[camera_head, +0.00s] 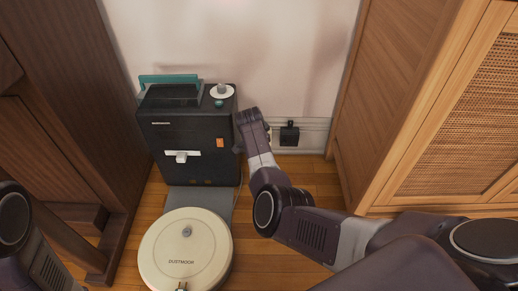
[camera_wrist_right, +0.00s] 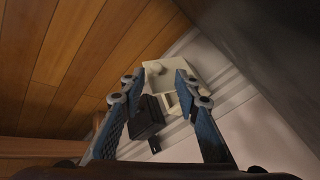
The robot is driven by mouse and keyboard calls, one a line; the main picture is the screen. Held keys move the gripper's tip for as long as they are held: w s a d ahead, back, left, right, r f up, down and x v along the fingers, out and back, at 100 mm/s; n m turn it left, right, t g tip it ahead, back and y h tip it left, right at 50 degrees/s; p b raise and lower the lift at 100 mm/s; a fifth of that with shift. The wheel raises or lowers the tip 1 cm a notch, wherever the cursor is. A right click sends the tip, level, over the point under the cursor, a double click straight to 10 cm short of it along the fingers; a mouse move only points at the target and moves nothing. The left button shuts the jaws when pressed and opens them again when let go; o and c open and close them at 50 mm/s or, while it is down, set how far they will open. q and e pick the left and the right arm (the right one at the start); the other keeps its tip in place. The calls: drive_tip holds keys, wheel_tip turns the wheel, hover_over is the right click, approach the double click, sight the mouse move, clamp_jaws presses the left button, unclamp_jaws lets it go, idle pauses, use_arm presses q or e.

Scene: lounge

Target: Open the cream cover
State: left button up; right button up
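A cream cover (camera_wrist_right: 184,72), a boxy piece with a small round knob, sits low on the wall in the right wrist view. My right gripper (camera_wrist_right: 158,80) is open, with its two fingers spread either side of the near part of the cover. Nothing is held, and I cannot tell whether a fingertip touches it. The cover looks closed, but its edges are partly hidden by the right finger. In the head view my right arm reaches the wall beside the black dock (camera_head: 203,156) and mostly hides the cover. My left gripper is out of the picture; only my left arm shows.
A black plug block (camera_head: 289,134) is on the wall just right of my right gripper; it also shows in the wrist view (camera_wrist_right: 146,117). A round cream robot vacuum (camera_head: 186,246) sits before the dock. Wooden cabinets stand left (camera_head: 75,120) and right (camera_head: 400,100).

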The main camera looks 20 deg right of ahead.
wheel_tip(320, 180, up, 8)
idle(0.4)
